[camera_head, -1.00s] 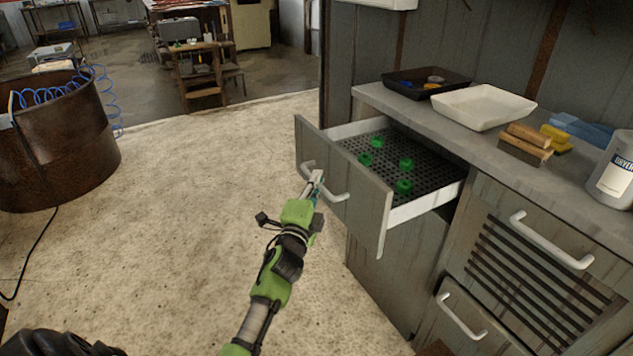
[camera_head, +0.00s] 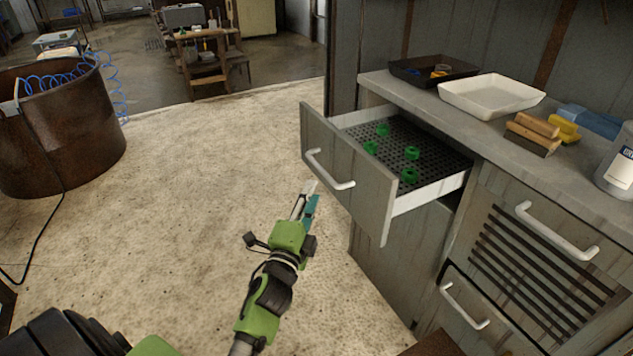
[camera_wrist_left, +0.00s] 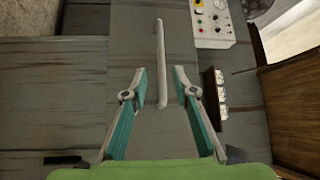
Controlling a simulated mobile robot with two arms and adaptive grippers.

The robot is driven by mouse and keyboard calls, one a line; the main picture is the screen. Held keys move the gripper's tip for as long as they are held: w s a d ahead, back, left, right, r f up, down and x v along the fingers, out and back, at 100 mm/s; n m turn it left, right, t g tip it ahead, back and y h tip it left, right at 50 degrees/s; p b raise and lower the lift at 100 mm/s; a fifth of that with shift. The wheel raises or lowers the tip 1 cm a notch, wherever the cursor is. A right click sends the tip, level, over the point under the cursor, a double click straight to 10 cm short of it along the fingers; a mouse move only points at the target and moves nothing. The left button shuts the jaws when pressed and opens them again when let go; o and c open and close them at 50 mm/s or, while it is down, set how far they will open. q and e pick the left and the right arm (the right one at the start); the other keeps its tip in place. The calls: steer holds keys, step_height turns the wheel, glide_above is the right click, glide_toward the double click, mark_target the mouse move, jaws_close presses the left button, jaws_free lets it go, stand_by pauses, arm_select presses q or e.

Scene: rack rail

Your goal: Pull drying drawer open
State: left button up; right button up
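The drying drawer (camera_head: 345,185) stands pulled out of the grey cabinet. It has a white curved handle (camera_head: 342,184) on its front, and a black perforated bottom (camera_head: 425,158) with several green round pieces (camera_head: 409,175) on it. My left gripper (camera_head: 309,190) is in front of the drawer, just short of the handle. In the left wrist view, its teal-lined fingers (camera_wrist_left: 160,75) are spread apart. The handle (camera_wrist_left: 161,50) lies ahead, with its near end between the fingertips and no finger seen touching it. My right gripper is out of view.
The counter (camera_head: 430,108) holds a black tray (camera_head: 420,73), a white tray (camera_head: 490,97), wooden blocks (camera_head: 532,130) and a white bottle (camera_head: 615,165). A closed slatted front (camera_head: 540,260) is right of the drawer. A rusty barrel (camera_head: 60,140) stands left; floor between is clear.

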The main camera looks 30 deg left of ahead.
arm_select(q)
steer(key=v, duration=0.2)
steer(key=shift+s, duration=0.25)
stand_by(0.3)
